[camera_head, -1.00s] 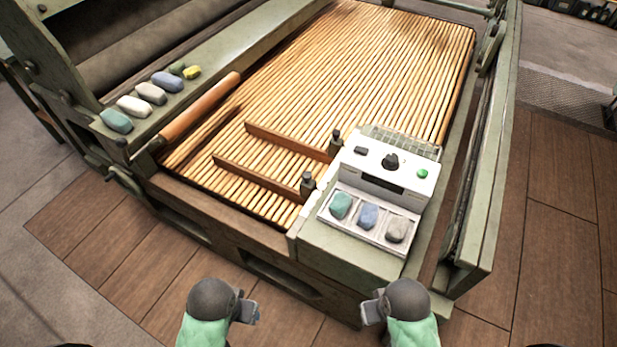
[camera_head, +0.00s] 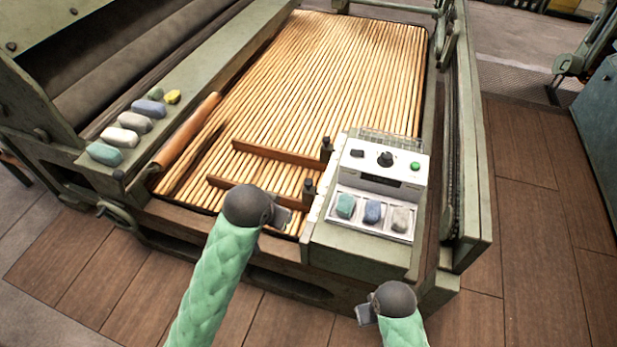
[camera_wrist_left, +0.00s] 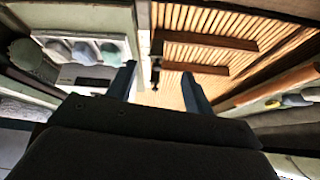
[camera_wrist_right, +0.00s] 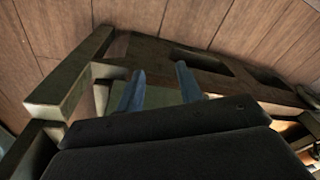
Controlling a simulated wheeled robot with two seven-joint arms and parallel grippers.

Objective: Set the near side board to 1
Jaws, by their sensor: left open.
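Two brown side boards lie across the wooden slats. The near side board (camera_head: 228,186) is partly hidden behind my left gripper, and the far board (camera_head: 270,151) lies beyond it. A dark knob (camera_head: 308,190) stands at the near board's right end, beside a pale strip on the console edge; no number is readable there. Both boards also show in the left wrist view (camera_wrist_left: 207,40). My left gripper (camera_head: 284,217) is open and empty, in front of the near board and left of its knob. My right gripper (camera_head: 364,313) is open and empty, low in front of the console.
A white control box (camera_head: 382,163) with a black dial and green button stands on the right, above a tray (camera_head: 372,230) of three stones. Several coloured stones lie on the left ledge, near an orange-brown roller (camera_head: 187,135). The machine's right frame rail (camera_head: 467,150) bounds the slats.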

